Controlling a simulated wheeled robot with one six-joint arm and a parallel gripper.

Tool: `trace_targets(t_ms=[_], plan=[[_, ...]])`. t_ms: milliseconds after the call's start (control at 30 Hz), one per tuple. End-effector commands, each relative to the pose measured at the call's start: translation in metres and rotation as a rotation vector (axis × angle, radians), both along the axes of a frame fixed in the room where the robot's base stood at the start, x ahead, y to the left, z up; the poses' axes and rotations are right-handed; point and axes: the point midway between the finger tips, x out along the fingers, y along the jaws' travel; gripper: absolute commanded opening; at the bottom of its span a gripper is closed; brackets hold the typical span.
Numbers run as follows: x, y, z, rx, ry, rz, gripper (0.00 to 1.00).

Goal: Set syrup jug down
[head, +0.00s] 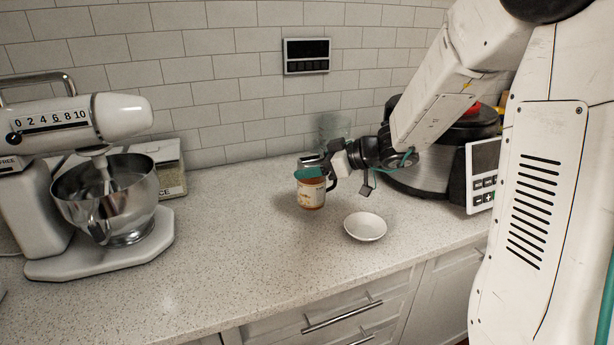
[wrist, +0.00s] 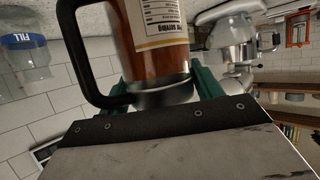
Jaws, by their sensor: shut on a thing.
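The jug looks upright in the head view. I cannot tell whether its base touches the counter.
A small white dish (head: 365,227) lies on the counter (head: 235,230) right of the jug. A stand mixer (head: 105,200) is at the left. A round black and steel appliance (head: 425,180) stands behind my arm. A clear container (head: 333,127) is behind the jug. Counter between mixer and jug is clear.

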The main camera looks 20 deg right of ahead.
Motion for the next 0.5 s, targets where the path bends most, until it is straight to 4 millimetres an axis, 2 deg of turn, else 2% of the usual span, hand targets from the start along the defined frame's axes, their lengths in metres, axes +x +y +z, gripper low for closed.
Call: trace_targets(t_ms=[267,500], plan=[[0.019,0.006,-0.001,0.001,-0.001,0.002,0.21],[0.020,0.006,-0.034,0.002,0.001,0.000,0.21]])
